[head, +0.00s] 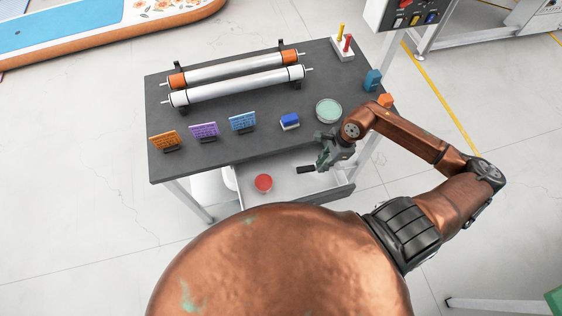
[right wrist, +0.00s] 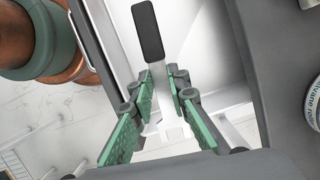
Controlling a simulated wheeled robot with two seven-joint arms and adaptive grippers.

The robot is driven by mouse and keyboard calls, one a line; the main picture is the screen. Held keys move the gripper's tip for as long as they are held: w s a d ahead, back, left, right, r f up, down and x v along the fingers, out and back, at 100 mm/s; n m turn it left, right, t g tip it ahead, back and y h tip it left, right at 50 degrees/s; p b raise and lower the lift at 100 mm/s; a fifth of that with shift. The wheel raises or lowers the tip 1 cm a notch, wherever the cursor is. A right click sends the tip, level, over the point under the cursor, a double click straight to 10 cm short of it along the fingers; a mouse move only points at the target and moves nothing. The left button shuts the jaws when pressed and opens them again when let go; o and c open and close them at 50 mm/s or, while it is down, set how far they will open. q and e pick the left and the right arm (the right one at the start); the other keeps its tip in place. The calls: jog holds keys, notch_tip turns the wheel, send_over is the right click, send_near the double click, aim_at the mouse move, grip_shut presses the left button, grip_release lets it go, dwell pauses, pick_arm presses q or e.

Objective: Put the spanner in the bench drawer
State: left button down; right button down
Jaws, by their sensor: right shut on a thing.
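The spanner (head: 305,169) has a black handle and a pale metal shaft. In the right wrist view the spanner's handle (right wrist: 148,30) points away from my palm, and its shaft runs between the green finger pads. My right gripper (head: 325,158) is shut on the spanner and holds it over the right part of the bench drawer. The drawer (head: 285,186) is pulled open below the front edge of the bench, with a light interior. I cannot tell whether the spanner touches the drawer floor. My left gripper is not in view.
A red round thing (head: 263,182) lies in the drawer's left part. On the dark bench (head: 215,148) stand two rollers (head: 240,82), three small signs (head: 204,131), a blue-and-white block (head: 290,121), a green round dish (head: 328,111) and a peg stand (head: 343,48).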

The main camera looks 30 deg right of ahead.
jog(key=d+m, duration=0.1)
jog(key=s+d+m, duration=0.1)
jog(key=d+m, duration=0.1)
jog(key=shift+s+d+f+t, duration=0.1)
jog(key=shift+s+f+t, duration=0.2)
jog(key=shift+f+t, duration=0.1)
jog(key=shift+w, duration=0.1)
jog(key=w+a+f, duration=0.4)
jog(key=w+a, duration=0.2)
send_over(292, 171)
jog(key=s+d, duration=0.1)
notch_tip(292, 171, down, 5)
jog(key=shift+s+d+r+b, duration=0.15)
jog(key=shift+b, duration=0.2)
jog(key=shift+w+a+f, duration=0.4)
jog(key=shift+f, duration=0.3)
jog(key=shift+d+f, duration=0.1)
jog(key=shift+f, duration=1.35)
jog(key=c, duration=2.3)
grip_release()
jog(key=shift+f, duration=0.15)
jog(key=o, duration=0.5)
jog(key=shift+c, duration=0.2)
